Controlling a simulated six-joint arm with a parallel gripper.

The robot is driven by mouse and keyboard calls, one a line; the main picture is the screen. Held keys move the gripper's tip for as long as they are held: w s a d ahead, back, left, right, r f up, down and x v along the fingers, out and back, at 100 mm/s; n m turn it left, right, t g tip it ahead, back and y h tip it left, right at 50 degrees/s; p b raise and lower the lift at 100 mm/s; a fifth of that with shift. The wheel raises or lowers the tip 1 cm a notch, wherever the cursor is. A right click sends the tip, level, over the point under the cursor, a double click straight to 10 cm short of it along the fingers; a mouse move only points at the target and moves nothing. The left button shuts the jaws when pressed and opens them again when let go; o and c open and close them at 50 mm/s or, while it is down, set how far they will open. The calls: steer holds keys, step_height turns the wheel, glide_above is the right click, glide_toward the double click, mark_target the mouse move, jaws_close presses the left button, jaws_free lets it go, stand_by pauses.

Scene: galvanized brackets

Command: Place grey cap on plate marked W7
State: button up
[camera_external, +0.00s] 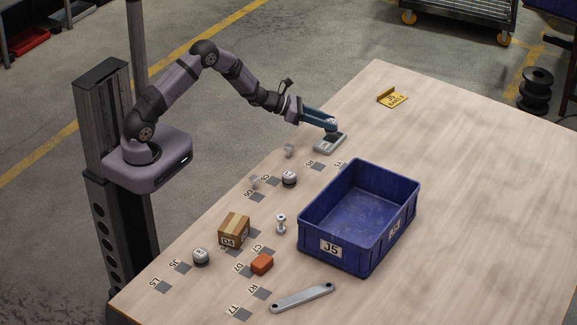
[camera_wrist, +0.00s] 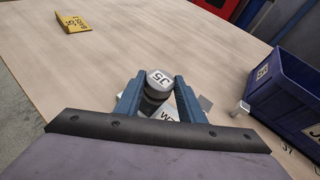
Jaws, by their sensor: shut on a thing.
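A grey cap (camera_wrist: 160,76) with a dark lower body and a white label on top is between the two blue fingers of my gripper (camera_wrist: 156,88). The label seems to read J5. In the external view my gripper (camera_external: 331,123) holds the cap over a flat grey plate (camera_external: 328,146) near the table's left edge. In the wrist view the plate (camera_wrist: 168,115) shows partly below the cap, with a label that reads W7. The cap and fingers hide the rest of it. I cannot tell whether the cap touches the plate.
A blue bin (camera_external: 311,228) marked J5 stands to the right. Other caps (camera_external: 289,180) (camera_external: 201,258), a cardboard box (camera_external: 234,230), an orange block (camera_external: 262,264) and a metal bar (camera_external: 303,297) lie nearer the front. A yellow sign (camera_external: 392,98) is at the back. The right side is clear.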

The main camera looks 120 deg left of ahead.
steer(key=shift+f, duration=1.45)
steer(key=shift+f, duration=0.2)
steer(key=o, duration=1.1)
steer(key=shift+r, duration=0.25)
steer(key=shift+s+d, duration=0.1)
steer(key=shift+s, duration=0.15)
steer(key=v, duration=1.1)
steer(key=shift+b, duration=0.4)
steer(key=shift+s+d+r, duration=0.1)
steer(key=shift+s+d, duration=0.05)
